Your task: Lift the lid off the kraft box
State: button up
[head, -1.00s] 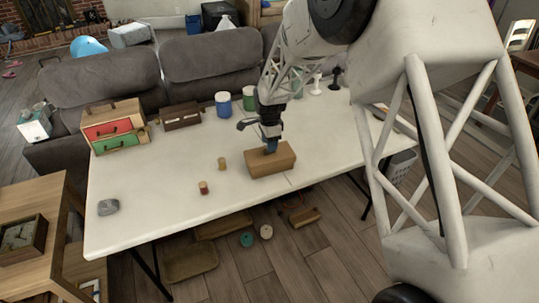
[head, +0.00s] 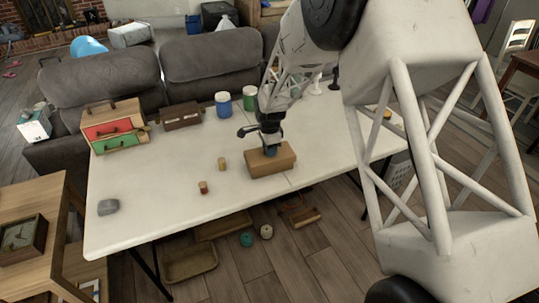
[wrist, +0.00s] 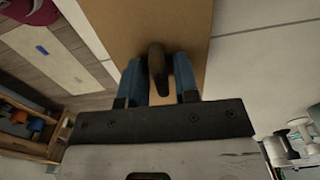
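The kraft box (head: 280,165), brown and closed, sits on the white table near its front edge. In the wrist view its flat brown top (wrist: 130,25) fills the upper middle, with a dark brown knob (wrist: 157,68) standing on it. My gripper (head: 270,150) is over the top of the box, pointing down. In the wrist view its two blue fingers (wrist: 161,80) stand on either side of the knob, with narrow gaps showing, so it looks open around the knob. The seam between lid and box cannot be made out.
On the white table (head: 150,210) stand a small tan cylinder (head: 222,164), a red-brown one (head: 203,187), a grey object (head: 108,207), a drawer box (head: 118,140), a dark brown box (head: 181,116), and blue (head: 223,105) and green (head: 250,98) jars.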

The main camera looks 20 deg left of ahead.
grip_shut()
jog(key=shift+r, duration=0.1)
jog(key=shift+r, duration=0.85)
jog(key=shift+s+d+r, duration=0.1)
jog(key=shift+r, duration=0.8)
jog(key=s+d+r, duration=0.1)
jog(key=s+d, duration=0.7)
jog(key=s, duration=0.5)
jog(key=shift+d+r, duration=0.15)
jog(key=shift+d, duration=0.25)
